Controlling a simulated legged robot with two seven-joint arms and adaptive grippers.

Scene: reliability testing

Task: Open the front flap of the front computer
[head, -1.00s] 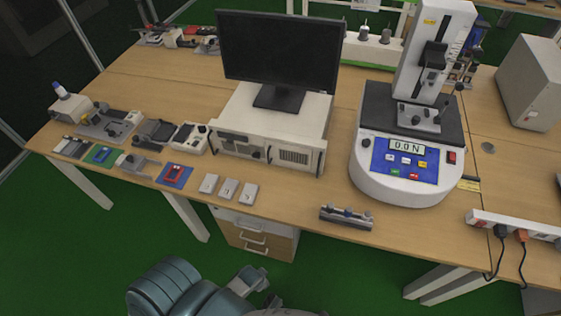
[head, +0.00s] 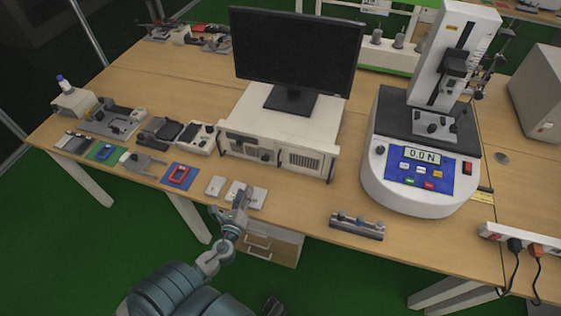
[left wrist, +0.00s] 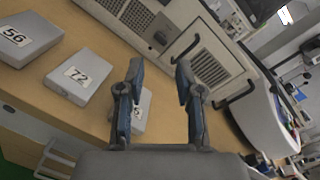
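The front computer (head: 278,140) is a white case lying flat on the desk under a black monitor. Its front panel has a dark section at left with a knob, a vent grille at right and dark handles. The front flap (left wrist: 158,28) shows in the left wrist view as the dark and grey section left of the vent; it looks closed. My left gripper (head: 241,194) is over the desk's front edge, by the small numbered blocks. In the left wrist view my left gripper (left wrist: 158,77) is open and empty, its fingers pointing toward the computer front, apart from it. My right gripper is not visible.
Grey numbered blocks (left wrist: 80,77) lie below the computer front, one partly hidden behind a finger. A white test stand (head: 417,190) stands to the right, a small metal fixture (head: 357,226) near the front edge. Small devices (head: 145,165) fill the left side.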

